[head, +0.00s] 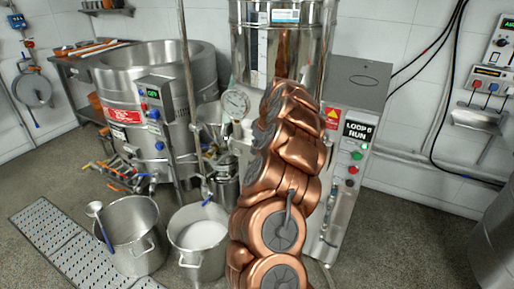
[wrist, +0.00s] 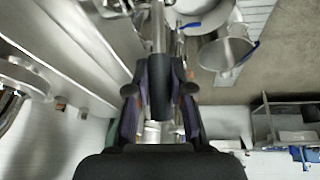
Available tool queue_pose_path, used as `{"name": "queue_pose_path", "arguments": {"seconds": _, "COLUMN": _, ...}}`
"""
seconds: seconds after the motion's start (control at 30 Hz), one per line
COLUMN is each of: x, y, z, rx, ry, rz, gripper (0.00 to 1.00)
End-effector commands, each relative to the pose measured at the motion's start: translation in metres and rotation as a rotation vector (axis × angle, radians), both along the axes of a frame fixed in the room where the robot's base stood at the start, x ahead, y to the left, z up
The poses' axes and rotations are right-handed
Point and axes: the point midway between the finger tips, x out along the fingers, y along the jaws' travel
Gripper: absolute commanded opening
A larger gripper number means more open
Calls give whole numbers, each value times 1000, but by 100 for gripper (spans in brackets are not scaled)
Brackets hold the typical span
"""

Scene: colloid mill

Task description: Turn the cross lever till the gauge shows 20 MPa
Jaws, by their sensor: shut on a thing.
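The round pressure gauge (head: 235,103) with a white dial is just left of my copper arm in the head view; its needle is too small to read. My arm hides my gripper and the cross lever in that view. In the wrist view my gripper (wrist: 160,95) points away from the camera, with its dark fingers closed in on a part between them. A steel bar (wrist: 158,32) shows beyond the fingertips.
Two steel pots, one empty (head: 159,256) and one with white contents (head: 180,250), stand on the floor to the left. A large steel vessel (head: 190,62) stands behind. A cabinet (head: 352,95) with buttons is right of my arm.

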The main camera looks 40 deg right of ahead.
Motion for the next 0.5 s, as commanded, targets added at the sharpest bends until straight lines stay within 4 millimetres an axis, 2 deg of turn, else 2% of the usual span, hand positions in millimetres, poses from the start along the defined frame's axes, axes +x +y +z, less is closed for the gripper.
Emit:
{"name": "queue_pose_path", "arguments": {"seconds": 0.03, "x": 0, "y": 0, "z": 0, "rx": 0, "ry": 0, "rz": 0, "gripper": 9}}
{"name": "queue_pose_path", "arguments": {"seconds": 0.13, "x": 0, "y": 0, "z": 0, "rx": 0, "ry": 0, "rz": 0, "gripper": 0}}
{"name": "queue_pose_path", "arguments": {"seconds": 0.5, "x": 0, "y": 0, "z": 0, "rx": 0, "ry": 0, "rz": 0, "gripper": 0}}
